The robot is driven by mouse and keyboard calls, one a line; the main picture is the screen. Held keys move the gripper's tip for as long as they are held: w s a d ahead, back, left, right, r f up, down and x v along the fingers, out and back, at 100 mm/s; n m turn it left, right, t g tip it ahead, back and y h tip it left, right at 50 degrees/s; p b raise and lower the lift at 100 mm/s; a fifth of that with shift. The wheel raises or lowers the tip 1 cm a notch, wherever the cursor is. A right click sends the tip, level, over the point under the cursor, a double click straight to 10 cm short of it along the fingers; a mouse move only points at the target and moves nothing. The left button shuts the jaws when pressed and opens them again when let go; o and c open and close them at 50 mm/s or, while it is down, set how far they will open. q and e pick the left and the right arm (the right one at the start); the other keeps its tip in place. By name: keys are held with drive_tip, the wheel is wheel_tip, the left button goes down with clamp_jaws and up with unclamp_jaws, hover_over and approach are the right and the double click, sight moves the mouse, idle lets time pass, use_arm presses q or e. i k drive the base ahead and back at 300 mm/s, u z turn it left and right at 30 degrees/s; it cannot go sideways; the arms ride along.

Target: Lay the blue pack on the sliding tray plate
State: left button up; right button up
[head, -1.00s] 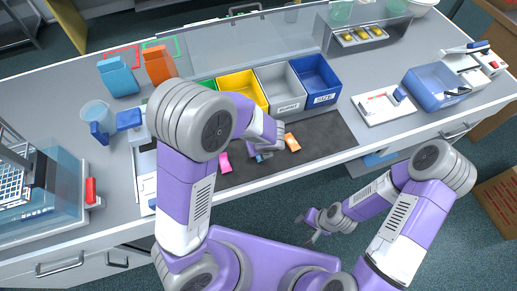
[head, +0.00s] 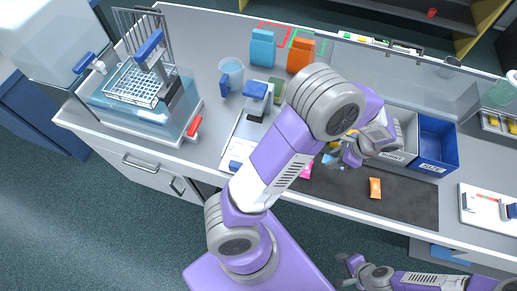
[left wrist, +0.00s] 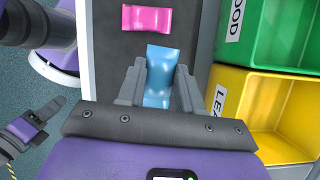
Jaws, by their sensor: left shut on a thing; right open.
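My left gripper (head: 338,158) is shut on the blue pack (head: 331,159), between the pink and orange packs as the head view shows it. In the left wrist view the blue pack (left wrist: 160,70) stands out between the two fingers, with its near part hidden by them. A light plate (head: 240,143) lies by a blue-handled device (head: 255,95) left of the dark mat; I cannot tell for sure that it is the sliding tray plate. My right gripper (head: 348,262) is open and empty, low in front of the bench.
A pink pack (left wrist: 147,18) and an orange pack (head: 375,188) lie on the dark mat (head: 408,200). Behind it stand open bins, including a blue one (head: 437,145). A jug (head: 231,73) and a water bath (head: 125,110) stand to the left.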

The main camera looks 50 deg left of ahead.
sight(244, 151)
drive_tip(key=z, duration=0.8)
drive_tip(key=k, duration=1.4)
drive_tip(key=u, duration=0.9)
drive_tip(key=i, duration=1)
